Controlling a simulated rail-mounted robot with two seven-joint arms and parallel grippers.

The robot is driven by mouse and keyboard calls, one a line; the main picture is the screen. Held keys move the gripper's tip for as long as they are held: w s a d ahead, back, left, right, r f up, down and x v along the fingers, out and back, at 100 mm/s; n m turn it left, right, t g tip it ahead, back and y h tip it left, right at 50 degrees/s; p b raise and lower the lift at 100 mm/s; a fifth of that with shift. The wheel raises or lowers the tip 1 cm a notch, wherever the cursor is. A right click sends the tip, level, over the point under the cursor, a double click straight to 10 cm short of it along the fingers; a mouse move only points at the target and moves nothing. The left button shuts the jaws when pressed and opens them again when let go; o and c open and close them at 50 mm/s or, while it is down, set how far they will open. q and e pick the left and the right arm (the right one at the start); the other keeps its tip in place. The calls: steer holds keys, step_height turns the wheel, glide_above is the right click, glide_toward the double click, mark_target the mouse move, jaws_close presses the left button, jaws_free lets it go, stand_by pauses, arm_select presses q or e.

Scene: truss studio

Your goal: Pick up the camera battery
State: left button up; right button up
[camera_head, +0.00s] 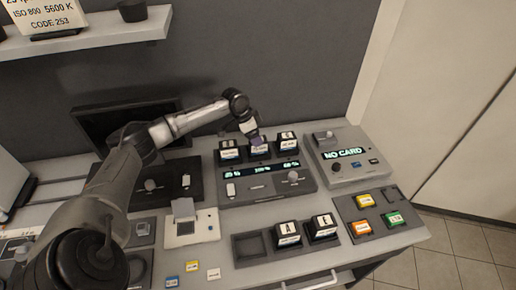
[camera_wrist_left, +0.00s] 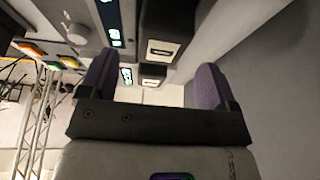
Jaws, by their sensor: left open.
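Several dark camera batteries with white labels are in view, and I cannot tell which one is meant. Three stand in the back of the grey charger (camera_head: 268,185): a left battery (camera_head: 229,152), a middle battery (camera_head: 259,151) and a right battery (camera_head: 287,142). Two more, a left battery (camera_head: 288,235) and a right battery (camera_head: 323,228), stand in the front tray (camera_head: 248,247). My left gripper (camera_head: 256,139) is above the middle charger battery and partly hides it. In the wrist view the left gripper (camera_wrist_left: 155,88) is open, with purple pads and dark labelled batteries (camera_wrist_left: 164,48) beyond them. My right gripper is not in view.
A card reader showing "NO CARD" (camera_head: 343,153) stands at right. A tray with coloured cards (camera_head: 375,229) is in front of it. Small loose cards (camera_head: 192,267) lie near the front edge. A shelf (camera_head: 95,33) hangs on the back wall. A dark monitor (camera_head: 125,122) stands behind.

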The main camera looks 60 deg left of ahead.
arm_select(q)
steer(key=shift+x, duration=2.9)
steer(key=shift+s+a, duration=0.1)
steer(key=c, duration=1.3)
steer(key=shift+c, duration=0.4)
steer(key=shift+r, duration=0.15)
